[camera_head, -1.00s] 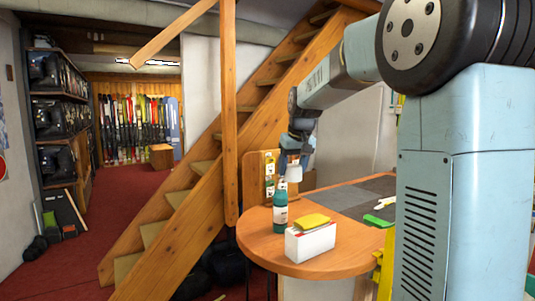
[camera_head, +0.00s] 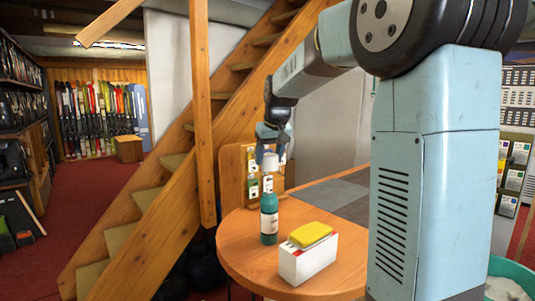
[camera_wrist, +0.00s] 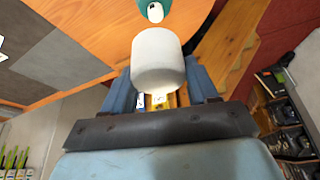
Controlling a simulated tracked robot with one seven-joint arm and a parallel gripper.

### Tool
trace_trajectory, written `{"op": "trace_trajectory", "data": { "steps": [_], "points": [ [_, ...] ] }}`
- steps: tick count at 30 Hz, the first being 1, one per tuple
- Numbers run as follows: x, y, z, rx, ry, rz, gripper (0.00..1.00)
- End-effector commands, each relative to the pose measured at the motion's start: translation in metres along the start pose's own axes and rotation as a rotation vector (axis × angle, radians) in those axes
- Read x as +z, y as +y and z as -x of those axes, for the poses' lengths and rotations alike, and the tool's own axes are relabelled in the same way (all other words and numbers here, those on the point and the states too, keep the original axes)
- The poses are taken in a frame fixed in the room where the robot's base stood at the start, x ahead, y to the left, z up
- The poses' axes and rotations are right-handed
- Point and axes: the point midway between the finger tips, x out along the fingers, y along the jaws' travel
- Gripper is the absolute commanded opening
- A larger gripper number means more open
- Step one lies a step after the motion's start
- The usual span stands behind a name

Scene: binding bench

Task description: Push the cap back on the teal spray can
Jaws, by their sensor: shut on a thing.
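The teal spray can (camera_head: 269,222) stands upright on the round end of the wooden table. Its teal top (camera_wrist: 168,4) and white nozzle (camera_wrist: 155,12) show at the upper edge of the wrist view. My gripper (camera_head: 270,150) is shut on the white cap (camera_head: 270,168), above the can and roughly in line with it in the head view. In the wrist view the cap (camera_wrist: 158,62) sits between the two blue fingers, and the nozzle is uncovered just beyond it. The cap looks apart from the can.
A white box (camera_head: 307,262) with a yellow sponge-like block (camera_head: 310,234) on it stands close to the can, at front right. A wooden board (camera_head: 232,170) with labelled bottles or cards is behind. A grey mat (camera_head: 335,198) covers part of the wooden table (camera_head: 240,262).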

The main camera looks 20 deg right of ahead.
Motion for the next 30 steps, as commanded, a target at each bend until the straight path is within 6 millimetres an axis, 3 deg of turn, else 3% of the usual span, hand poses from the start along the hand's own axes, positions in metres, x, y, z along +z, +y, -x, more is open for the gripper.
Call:
{"op": "trace_trajectory", "data": {
  "steps": [15,30],
  "points": [
    [0.015,-0.004,-0.036,-0.003,-0.003,0.007,0.26],
    [0.017,-0.005,-0.043,-0.003,-0.001,0.007,0.26]
  ]
}}
